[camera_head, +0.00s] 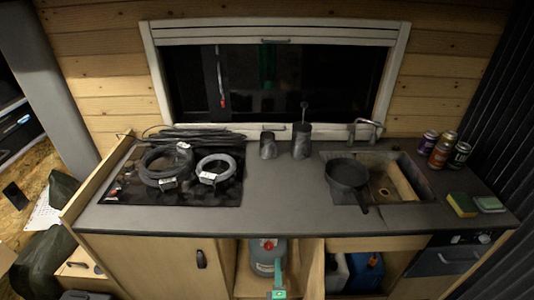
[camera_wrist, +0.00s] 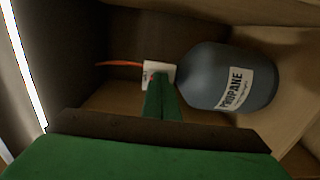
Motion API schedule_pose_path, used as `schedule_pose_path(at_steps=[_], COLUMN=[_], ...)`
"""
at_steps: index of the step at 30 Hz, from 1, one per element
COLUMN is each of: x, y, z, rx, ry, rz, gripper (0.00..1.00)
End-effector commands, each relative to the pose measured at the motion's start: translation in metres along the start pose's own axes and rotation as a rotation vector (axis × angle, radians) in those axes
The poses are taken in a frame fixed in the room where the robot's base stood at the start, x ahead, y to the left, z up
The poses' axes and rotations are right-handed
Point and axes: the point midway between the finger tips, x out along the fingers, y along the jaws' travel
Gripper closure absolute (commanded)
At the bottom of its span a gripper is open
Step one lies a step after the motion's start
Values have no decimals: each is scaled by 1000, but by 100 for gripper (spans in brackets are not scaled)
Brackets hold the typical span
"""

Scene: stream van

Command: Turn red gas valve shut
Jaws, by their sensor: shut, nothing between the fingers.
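A grey-blue gas bottle (camera_head: 264,257) stands in an open cupboard under the counter in the head view. A red valve part with a pale tag (camera_head: 268,244) is at its top. In the wrist view the bottle (camera_wrist: 228,78), labelled PROPANE, lies to the right, and a white tag (camera_wrist: 153,68) and an orange hose (camera_wrist: 118,63) are at its neck. My green gripper (camera_wrist: 161,82) is shut and empty, its tips overlapping the tag's lower part. I cannot tell whether they touch. The red valve is not clearly visible in the wrist view. My gripper (camera_head: 278,264) also shows before the bottle in the head view.
Cupboard walls enclose the bottle closely. A closed cabinet door (camera_head: 160,266) is to the left. The counter (camera_head: 285,204) above carries a pan (camera_head: 347,174), coiled cables (camera_head: 165,166) and cans (camera_head: 441,150).

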Motion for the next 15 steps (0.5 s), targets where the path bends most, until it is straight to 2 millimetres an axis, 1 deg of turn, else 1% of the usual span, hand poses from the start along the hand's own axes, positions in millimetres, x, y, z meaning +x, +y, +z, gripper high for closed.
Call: schedule_pose_path(at_steps=[9,15], x=[37,54], y=[1,0], z=[0,0], rx=[0,2], ry=[1,0], rz=[1,-1], gripper=[100,100])
